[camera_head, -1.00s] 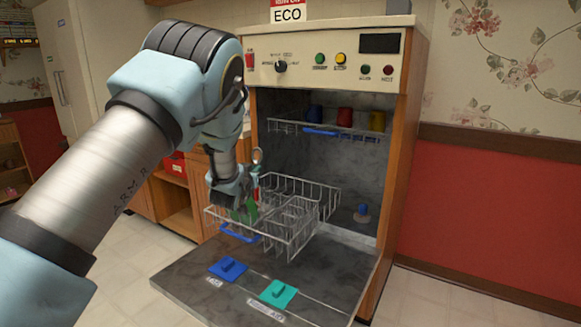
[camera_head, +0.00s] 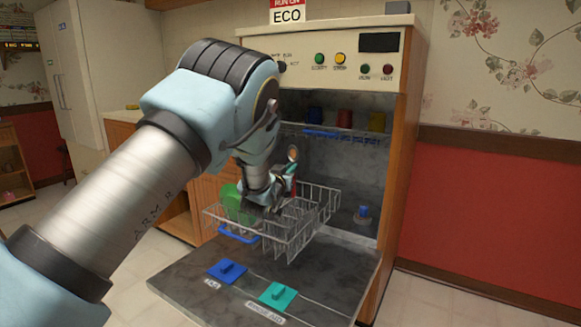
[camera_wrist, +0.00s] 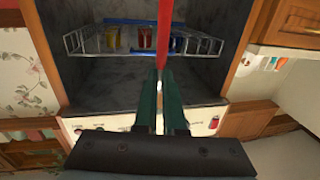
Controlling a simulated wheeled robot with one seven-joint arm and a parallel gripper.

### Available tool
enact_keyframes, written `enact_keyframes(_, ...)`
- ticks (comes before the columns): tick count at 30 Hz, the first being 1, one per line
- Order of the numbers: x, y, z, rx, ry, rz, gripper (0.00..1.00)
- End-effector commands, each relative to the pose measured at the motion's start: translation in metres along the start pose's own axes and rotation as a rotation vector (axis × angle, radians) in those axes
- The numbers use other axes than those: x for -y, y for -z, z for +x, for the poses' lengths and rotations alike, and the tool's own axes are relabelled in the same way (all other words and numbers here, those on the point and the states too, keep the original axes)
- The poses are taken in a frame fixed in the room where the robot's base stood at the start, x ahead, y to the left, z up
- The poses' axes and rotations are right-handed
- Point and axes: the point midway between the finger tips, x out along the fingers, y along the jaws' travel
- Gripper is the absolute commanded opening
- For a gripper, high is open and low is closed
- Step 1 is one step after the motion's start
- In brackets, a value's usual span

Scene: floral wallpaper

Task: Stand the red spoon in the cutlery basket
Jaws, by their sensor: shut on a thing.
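My gripper (camera_head: 276,192) is shut on the red spoon. In the head view the spoon's rounded bowl (camera_head: 292,154) sticks up above the fingers. In the wrist view a red length of the spoon (camera_wrist: 165,35) runs up from between the fingertips (camera_wrist: 163,82). The cutlery basket (camera_head: 291,232) is the wire compartment at the front right of the lower rack. The gripper is over the rack, close above and behind the basket. The spoon's lower end is hidden by the gripper, so I cannot tell whether it touches the basket.
A green dish (camera_head: 235,204) stands at the left of the pulled-out lower rack (camera_head: 325,197). The open door (camera_head: 185,283) carries a blue lidded piece (camera_head: 227,269) and a teal one (camera_head: 278,294). Coloured cups (camera_head: 345,118) stand on the upper rack behind.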

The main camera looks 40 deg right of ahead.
Motion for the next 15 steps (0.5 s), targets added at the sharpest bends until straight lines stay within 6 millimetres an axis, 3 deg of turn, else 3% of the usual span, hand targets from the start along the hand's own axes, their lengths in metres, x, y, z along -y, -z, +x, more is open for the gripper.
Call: enact_keyframes(15, 0.0, -0.044, 0.0, 0.0, 0.001, 0.0, 0.0)
